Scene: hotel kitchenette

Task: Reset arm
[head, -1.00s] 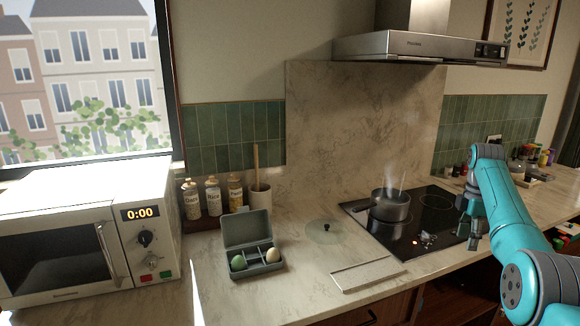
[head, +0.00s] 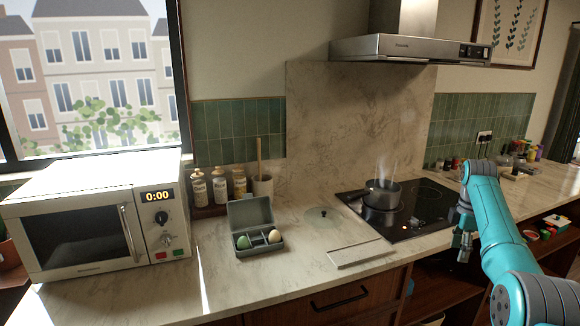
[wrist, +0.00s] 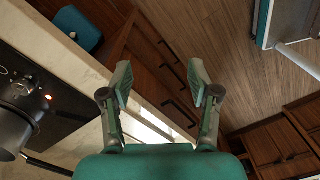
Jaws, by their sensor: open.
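My arm comes in from the right in the head view, in teal. My gripper (head: 464,246) hangs at its end, in front of the counter's front edge and to the right of the hob. In the wrist view my gripper (wrist: 162,88) shows two fingers spread apart with nothing between them. Below them are wooden drawer fronts and the floor. In the wrist view the pot (wrist: 14,128) on the hob lies to the left of the fingers, well clear of them.
The steaming pot (head: 381,200) stands on the black hob (head: 428,197). A grey egg box (head: 252,212) with a green and a cream egg, a glass lid (head: 322,214), a pale board (head: 361,253) and a microwave (head: 95,222) are on the counter.

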